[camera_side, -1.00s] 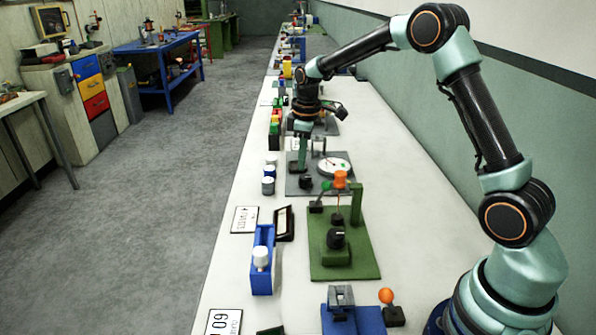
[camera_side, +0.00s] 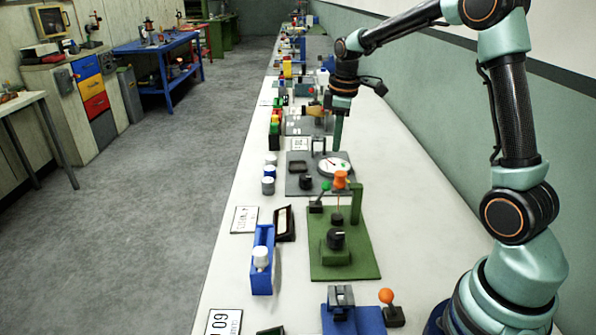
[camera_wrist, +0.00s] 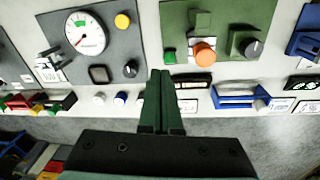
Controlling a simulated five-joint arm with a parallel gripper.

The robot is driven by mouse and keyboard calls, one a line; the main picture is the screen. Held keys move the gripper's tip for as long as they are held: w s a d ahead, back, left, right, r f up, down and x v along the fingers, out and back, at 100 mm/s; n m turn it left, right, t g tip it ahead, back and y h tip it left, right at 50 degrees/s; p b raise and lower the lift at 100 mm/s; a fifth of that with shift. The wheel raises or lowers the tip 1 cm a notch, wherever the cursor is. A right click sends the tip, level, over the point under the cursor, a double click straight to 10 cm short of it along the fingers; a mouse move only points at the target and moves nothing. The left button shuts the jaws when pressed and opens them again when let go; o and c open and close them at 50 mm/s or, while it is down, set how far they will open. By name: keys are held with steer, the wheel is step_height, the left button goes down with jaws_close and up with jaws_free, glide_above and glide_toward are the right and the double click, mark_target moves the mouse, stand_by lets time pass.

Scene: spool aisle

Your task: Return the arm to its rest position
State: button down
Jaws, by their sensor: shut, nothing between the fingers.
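My gripper (camera_side: 338,138) hangs over the long white bench in the side view, fingers pointing down, above and behind the grey station with the round dial. In the wrist view its two green fingers (camera_wrist: 161,90) lie together with nothing between them. The arm bends up from its base at the lower right and over to the gripper. The gripper appears clear of the bench top and holds nothing.
A grey dial station (camera_side: 305,185) stands below and in front of the gripper. A green station (camera_side: 343,262) with an orange knob and a blue holder (camera_side: 262,275) are nearer. More stations line the bench (camera_side: 222,262). A wall runs along the right.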

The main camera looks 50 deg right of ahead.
steer(key=shift+r, duration=0.1)
steer(key=s+a+r+m+t, duration=0.2)
steer(key=s+a+r+m, duration=0.1)
steer(key=s+a, duration=0.4)
steer(key=s+a+r+m+t, duration=0.2)
steer(key=s+a+r+m, duration=0.1)
steer(key=s+a, duration=0.4)
steer(key=shift+s+a+m, duration=0.3)
steer(key=shift+s+m, duration=0.1)
steer(key=shift+s, duration=0.1)
